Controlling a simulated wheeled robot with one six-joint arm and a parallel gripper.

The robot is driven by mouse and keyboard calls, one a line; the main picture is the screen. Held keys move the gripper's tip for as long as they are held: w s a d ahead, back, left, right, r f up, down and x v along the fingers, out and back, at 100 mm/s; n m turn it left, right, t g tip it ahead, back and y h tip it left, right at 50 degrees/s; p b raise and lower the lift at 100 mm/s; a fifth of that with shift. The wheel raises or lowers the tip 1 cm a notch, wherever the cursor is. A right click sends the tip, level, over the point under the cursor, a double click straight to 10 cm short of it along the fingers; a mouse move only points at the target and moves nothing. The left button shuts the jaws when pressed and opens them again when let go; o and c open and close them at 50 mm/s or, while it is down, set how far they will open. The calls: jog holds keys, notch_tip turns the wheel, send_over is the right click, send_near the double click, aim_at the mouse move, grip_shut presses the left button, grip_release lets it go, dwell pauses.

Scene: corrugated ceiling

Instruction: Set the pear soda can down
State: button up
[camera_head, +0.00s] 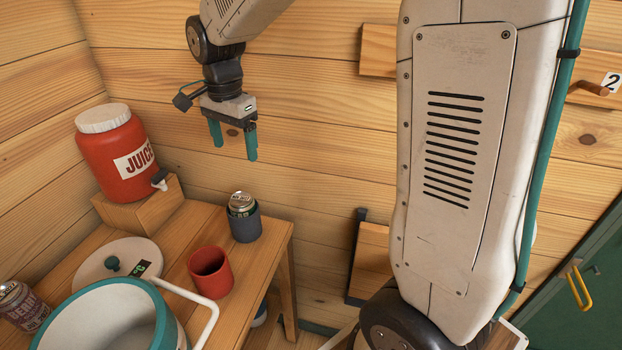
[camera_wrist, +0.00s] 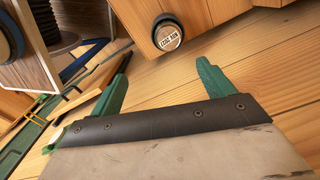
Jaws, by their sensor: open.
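A can (camera_head: 241,201) with a metal top and a dark green and pale side sits upright in a dark grey sleeve-like cup (camera_head: 244,225) at the table's right back corner. Its side print is too small to read, so I cannot confirm that it is the pear soda. In the wrist view, a round pale end with lettering in a dark ring (camera_wrist: 168,35) shows beyond the fingertips. My gripper (camera_head: 233,146) is open and empty. Its green fingers hang above the can and apart from it, and they show spread in the wrist view (camera_wrist: 162,62).
The wooden table (camera_head: 186,238) also carries a red mug (camera_head: 211,273), a red juice jug (camera_head: 112,158) on a wooden block, a round lid (camera_head: 95,265), a large teal-rimmed pot (camera_head: 108,320) and another can (camera_head: 22,306). A plank wall stands close behind.

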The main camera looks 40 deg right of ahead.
jog(key=s+d+r+n, duration=0.1)
jog(key=s+n, duration=0.6)
jog(key=s, duration=0.7)
jog(key=s+d+r+n+t, duration=0.1)
jog(key=s+r+n, duration=0.2)
jog(key=s+n, duration=0.4)
jog(key=s, duration=0.7)
jog(key=shift+d, duration=0.4)
